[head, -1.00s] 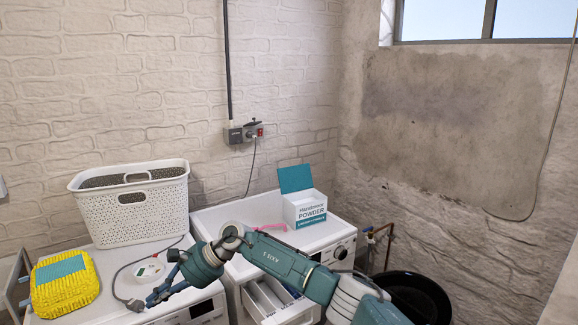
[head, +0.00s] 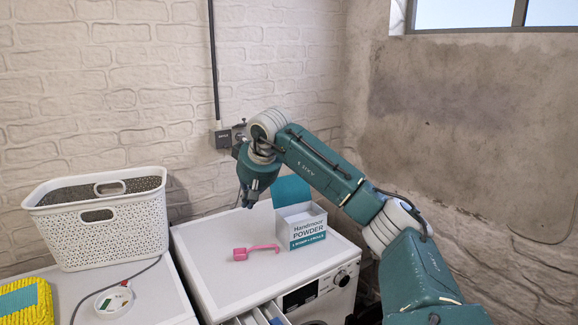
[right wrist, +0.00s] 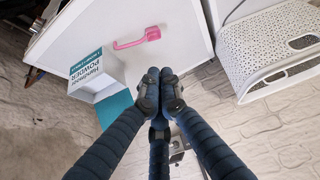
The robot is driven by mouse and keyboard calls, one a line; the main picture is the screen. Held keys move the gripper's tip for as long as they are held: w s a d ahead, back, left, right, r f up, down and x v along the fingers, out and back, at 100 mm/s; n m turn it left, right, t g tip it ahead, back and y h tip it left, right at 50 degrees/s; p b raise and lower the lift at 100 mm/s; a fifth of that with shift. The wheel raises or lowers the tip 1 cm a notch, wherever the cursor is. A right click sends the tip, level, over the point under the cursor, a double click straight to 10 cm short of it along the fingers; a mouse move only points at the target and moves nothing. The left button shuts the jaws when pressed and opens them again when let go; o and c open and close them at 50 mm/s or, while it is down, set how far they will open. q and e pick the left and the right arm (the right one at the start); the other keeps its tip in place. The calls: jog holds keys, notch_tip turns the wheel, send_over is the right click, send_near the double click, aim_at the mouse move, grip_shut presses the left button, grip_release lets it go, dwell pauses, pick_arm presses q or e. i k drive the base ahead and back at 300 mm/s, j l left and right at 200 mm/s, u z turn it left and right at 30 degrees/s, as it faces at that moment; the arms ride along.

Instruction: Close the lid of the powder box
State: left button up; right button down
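The powder box (head: 305,236) is white and teal and stands upright at the back right of the washing machine top. Its teal lid (head: 290,189) is open and stands up at the rear of the box. The box (right wrist: 97,72) and the lid (right wrist: 114,107) also show in the right wrist view. My right gripper (head: 249,203) is just left of the lid, apart from it, pointing down. In the right wrist view its fingertips (right wrist: 160,76) are together with nothing between them. My left gripper is out of view.
A pink scoop (head: 256,252) lies on the washing machine top (head: 215,270) in front of the gripper. A white basket (head: 100,232) stands at left, with a round white item (head: 114,301) before it. A yellow pack (head: 25,302) is at far left.

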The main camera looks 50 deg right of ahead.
aim_at(290, 190)
jog(key=i+l, duration=0.1)
jog(key=l, duration=0.25)
jog(key=i+l, duration=0.15)
jog(key=l, duration=0.2)
jog(key=i+l, duration=0.1)
jog(key=l, duration=0.25)
jog(key=i+l, duration=0.1)
jog(key=l, duration=0.25)
jog(key=i+l, duration=0.15)
jog(key=l, duration=0.2)
